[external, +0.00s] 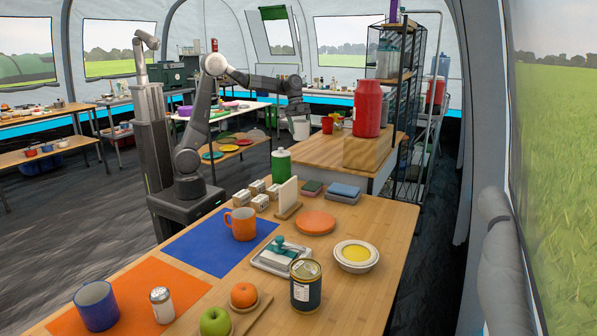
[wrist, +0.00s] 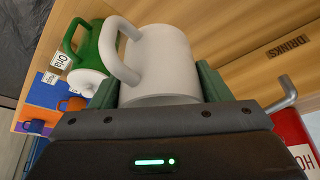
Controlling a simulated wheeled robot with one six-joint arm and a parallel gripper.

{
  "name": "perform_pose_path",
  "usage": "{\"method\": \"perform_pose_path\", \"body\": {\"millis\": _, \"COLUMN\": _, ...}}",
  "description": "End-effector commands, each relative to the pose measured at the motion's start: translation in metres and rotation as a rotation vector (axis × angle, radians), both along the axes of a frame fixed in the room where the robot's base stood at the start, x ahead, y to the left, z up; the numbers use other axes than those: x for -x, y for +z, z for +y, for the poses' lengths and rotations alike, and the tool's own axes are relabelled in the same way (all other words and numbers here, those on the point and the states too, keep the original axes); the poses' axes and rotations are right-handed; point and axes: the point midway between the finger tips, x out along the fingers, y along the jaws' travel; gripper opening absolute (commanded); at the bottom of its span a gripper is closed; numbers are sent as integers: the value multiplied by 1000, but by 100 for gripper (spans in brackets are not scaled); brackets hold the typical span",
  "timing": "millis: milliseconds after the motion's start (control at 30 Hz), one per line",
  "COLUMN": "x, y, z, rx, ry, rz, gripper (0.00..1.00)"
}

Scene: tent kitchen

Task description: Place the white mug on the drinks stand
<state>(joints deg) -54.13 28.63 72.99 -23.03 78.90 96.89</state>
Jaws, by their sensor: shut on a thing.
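The white mug (external: 301,130) is held at the end of my arm, about upright, just left of the drinks stand's far left part in the external view. In the wrist view the white mug (wrist: 168,62) sits between the jaws of my gripper (wrist: 160,92), its handle to the left. My gripper (external: 297,108) is shut on it. The drinks stand (external: 318,150) is a wooden-topped table; its top (wrist: 240,25) with a "DRINKS" label also shows in the wrist view. I cannot tell the mug's exact height above it.
A small red cup (external: 327,124) is behind. A black wire rack (external: 408,110) rises at right. The front table holds a green canister (external: 281,165) and an orange mug (external: 241,224).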

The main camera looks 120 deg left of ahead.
Motion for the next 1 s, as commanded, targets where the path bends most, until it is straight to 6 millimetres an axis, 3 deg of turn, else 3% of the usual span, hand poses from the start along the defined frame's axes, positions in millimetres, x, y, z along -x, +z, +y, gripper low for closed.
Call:
{"method": "perform_pose_path", "body": {"millis": 133, "x": 32, "y": 5, "z": 27, "rx": -2, "ry": -24, "rz": -1, "gripper": 46}}
{"method": "perform_pose_path", "body": {"millis": 333, "x": 50, "y": 5, "z": 39, "rx": 0, "ry": -47, "rz": 0, "gripper": 46}}
{"method": "perform_pose_path", "body": {"millis": 600, "x": 51, "y": -42, "z": 40, "rx": 1, "ry": -48, "rz": 1, "gripper": 46}}
{"method": "perform_pose_path", "body": {"millis": 833, "x": 51, "y": -60, "z": 40, "rx": 1, "ry": -49, "rz": 1, "gripper": 46}}
{"method": "perform_pose_path", "body": {"millis": 1000, "x": 51, "y": -85, "z": 39, "rx": 1, "ry": -48, "rz": 1, "gripper": 46}}
